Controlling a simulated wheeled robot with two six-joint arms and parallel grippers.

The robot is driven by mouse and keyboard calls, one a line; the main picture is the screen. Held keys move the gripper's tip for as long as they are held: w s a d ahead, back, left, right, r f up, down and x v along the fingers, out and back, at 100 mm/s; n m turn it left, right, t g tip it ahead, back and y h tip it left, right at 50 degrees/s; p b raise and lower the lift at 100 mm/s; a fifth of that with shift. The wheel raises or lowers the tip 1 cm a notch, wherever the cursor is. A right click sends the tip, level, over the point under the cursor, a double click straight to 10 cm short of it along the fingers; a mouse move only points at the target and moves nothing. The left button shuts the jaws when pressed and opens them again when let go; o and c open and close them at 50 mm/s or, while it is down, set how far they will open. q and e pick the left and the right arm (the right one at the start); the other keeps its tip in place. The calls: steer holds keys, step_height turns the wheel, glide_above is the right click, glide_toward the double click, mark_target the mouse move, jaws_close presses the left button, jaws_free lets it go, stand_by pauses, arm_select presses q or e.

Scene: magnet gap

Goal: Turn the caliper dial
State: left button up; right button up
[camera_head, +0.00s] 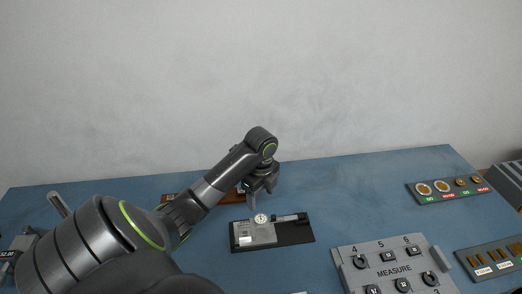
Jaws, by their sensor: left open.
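The caliper (290,217) lies on a black base (296,235) near the middle of the blue table. Its small round white dial (261,218) sits at the left part of the base, above a light grey block. My left gripper (252,203) points down just above and behind the dial, with its jaws open. From this view I cannot tell whether a fingertip touches the dial. My left arm comes in from the lower left and covers much of the table's left side. My right gripper does not show.
A grey MEASURE panel (394,270) with numbered spots stands at the front right. A brown strip (232,197) lies behind the gripper.

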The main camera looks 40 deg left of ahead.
mark_target(261, 218)
arm_select(q)
step_height(261, 218, down, 10)
steer(key=shift+r+p, duration=0.15)
steer(key=shift+p, duration=0.35)
steer(key=shift+c, duration=0.2)
steer(key=c, duration=1)
